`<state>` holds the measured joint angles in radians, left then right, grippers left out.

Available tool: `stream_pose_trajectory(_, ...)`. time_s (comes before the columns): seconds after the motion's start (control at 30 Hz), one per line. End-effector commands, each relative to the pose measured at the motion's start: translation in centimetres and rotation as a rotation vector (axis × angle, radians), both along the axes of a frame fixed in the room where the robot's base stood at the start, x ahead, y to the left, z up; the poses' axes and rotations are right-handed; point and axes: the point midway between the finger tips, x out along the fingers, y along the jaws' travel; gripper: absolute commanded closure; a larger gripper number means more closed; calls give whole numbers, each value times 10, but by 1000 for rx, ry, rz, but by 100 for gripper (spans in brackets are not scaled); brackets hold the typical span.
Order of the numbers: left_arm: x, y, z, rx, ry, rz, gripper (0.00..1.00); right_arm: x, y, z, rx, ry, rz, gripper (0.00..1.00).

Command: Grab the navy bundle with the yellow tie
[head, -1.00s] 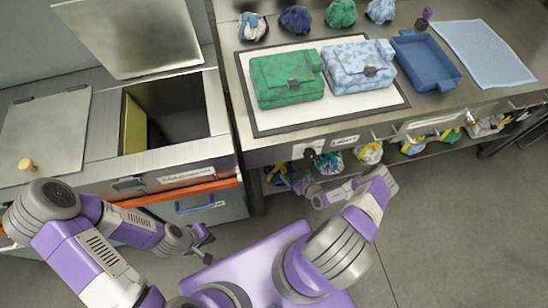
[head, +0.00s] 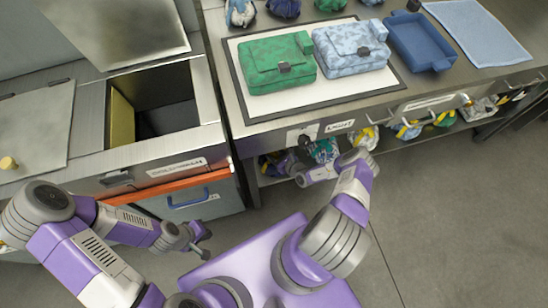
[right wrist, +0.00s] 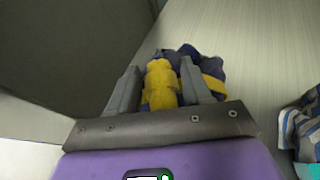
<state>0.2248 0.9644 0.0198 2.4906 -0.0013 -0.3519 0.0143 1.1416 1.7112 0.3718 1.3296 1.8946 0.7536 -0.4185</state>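The navy bundle with the yellow tie (right wrist: 162,83) lies on a pale shelf in the right wrist view. My right gripper (right wrist: 160,66) has its two fingers apart, one on each side of the yellow tie. A narrow gap shows at the left finger; contact at the right finger is unclear. In the head view my right gripper (head: 291,166) reaches under the counter, and the bundle there is mostly hidden in shadow. My left gripper (head: 205,243) is open and empty, low in front of the metal cabinet.
A blue-white striped bundle (right wrist: 304,127) lies to the right on the shelf. A dark wall (right wrist: 70,50) stands to the left. The counter above carries a green bag (head: 277,64), a light-blue bag (head: 350,46) and a blue tray (head: 420,40). Open floor lies at right.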

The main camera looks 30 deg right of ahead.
Motion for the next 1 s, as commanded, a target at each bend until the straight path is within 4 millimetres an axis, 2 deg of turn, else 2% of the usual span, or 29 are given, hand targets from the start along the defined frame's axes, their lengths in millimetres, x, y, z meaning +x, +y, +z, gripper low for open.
stream_pose_trajectory(0.03,0,0,0,0,0,0,100,0,0,0,0,0,0,60)
stream_pose_trajectory(0.3,0,0,0,0,0,0,100,0,0,0,0,0,1,100)
stream_pose_trajectory(0.77,0,0,1,0,0,0,100,0,0,2,0,-3,0,100)
stream_pose_trajectory(0.87,0,0,7,0,0,0,100,0,0,11,1,-3,0,100)
stream_pose_trajectory(1.0,0,0,22,0,0,0,100,1,0,35,-1,-4,2,100)
